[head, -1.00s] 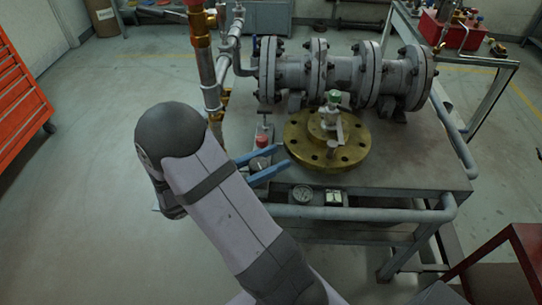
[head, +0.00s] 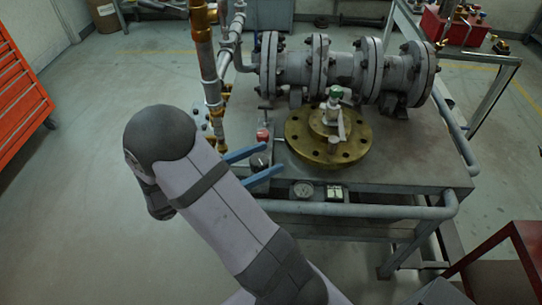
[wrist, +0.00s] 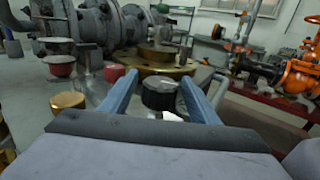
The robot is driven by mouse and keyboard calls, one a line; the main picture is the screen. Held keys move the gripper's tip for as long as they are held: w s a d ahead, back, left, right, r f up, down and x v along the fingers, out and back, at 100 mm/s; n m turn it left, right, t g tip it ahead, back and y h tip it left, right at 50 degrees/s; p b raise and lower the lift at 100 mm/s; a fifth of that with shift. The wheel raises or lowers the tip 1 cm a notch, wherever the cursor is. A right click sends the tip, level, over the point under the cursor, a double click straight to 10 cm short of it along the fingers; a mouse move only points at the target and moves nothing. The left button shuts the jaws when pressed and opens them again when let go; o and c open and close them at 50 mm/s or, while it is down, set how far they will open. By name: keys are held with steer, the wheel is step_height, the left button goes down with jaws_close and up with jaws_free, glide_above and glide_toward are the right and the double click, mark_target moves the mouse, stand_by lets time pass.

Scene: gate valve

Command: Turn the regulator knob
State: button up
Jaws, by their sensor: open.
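A black round knob (wrist: 160,94), which looks like the regulator knob, stands between the two blue fingers of my open gripper (wrist: 160,77) in the wrist view. A gap shows on at least its right side; contact on the left cannot be told. In the head view, my gripper (head: 275,157) reaches over the left edge of the bench, with the dark knob (head: 260,161) between its fingers. A red knob (head: 263,135) sits just beyond the far finger. The knob's lower part is hidden in the wrist view.
A brass flange (head: 300,145) with a green-topped valve (head: 335,92) lies right of my gripper. A large grey pipe valve (head: 345,70) stands behind. A vertical copper and grey pipe (head: 208,70) rises at the left. A gauge (head: 302,190) sits on the front edge.

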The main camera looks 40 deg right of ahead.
mark_target(251, 165)
steer(key=shift+w+a, duration=0.2)
steer(key=shift+a, duration=0.9)
steer(key=shift+w+a, duration=0.2)
steer(key=shift+a, duration=0.9)
steer(key=shift+a+r+p, duration=0.15)
steer(key=shift+a+p, duration=0.1)
steer(key=shift+p, duration=0.05)
steer(key=a+p, duration=0.2)
steer(key=p, duration=0.1)
steer(key=shift+w+a, duration=0.35)
steer(key=shift+a, duration=0.05)
steer(key=shift+a+f+p, duration=0.3)
steer(key=shift+s+d+p, duration=0.2)
steer(key=shift+d, duration=1)
steer(key=shift+s+d+p, duration=0.15)
steer(key=shift+s+d, duration=0.1)
steer(key=shift+d, duration=1)
steer(key=shift+s+d+p, duration=0.2)
steer(key=shift+d, duration=1)
steer(key=shift+c, duration=0.7)
steer(key=c, duration=0.9)
